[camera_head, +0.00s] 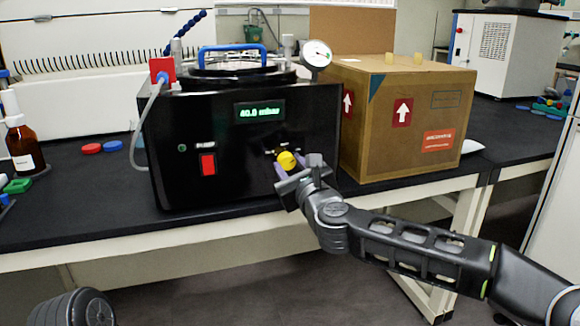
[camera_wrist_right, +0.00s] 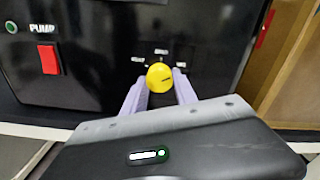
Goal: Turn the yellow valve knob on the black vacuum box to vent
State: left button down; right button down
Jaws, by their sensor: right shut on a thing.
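The black vacuum box (camera_head: 240,175) stands on the black bench, its front facing me and its green display reading about 40.0 mbar. The yellow valve knob (camera_head: 287,160) is low on the right of that front, and it also shows in the right wrist view (camera_wrist_right: 160,76). My right gripper (camera_head: 297,163) is at the knob, shut on it, with one pale purple finger on each side. In the right wrist view, small labels surround the knob; a dark mark on the knob is visible, but its exact setting is hard to tell. My left gripper is out of view.
A cardboard box (camera_head: 410,120) stands close to the right of the vacuum box. A red pump switch (camera_head: 208,165) is left of the knob. A grey hose (camera_head: 146,130) hangs at the left side.

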jog(key=shift+n, duration=0.4)
jog(key=n, duration=0.2)
jog(key=shift+r+n, duration=0.1)
jog(key=shift+n, duration=0.2)
jog(key=n, duration=0.3)
jog(key=shift+n, duration=0.3)
jog(key=n, duration=0.3)
jog(key=shift+r+n, duration=0.1)
jog(key=shift+n, duration=0.2)
jog(key=n, duration=0.2)
jog(key=shift+n, duration=0.3)
jog(key=n+p, duration=0.1)
jog(key=n, duration=0.4)
jog(key=shift+n+p, duration=0.3)
jog(key=n+p, duration=0.1)
jog(key=n, duration=0.4)
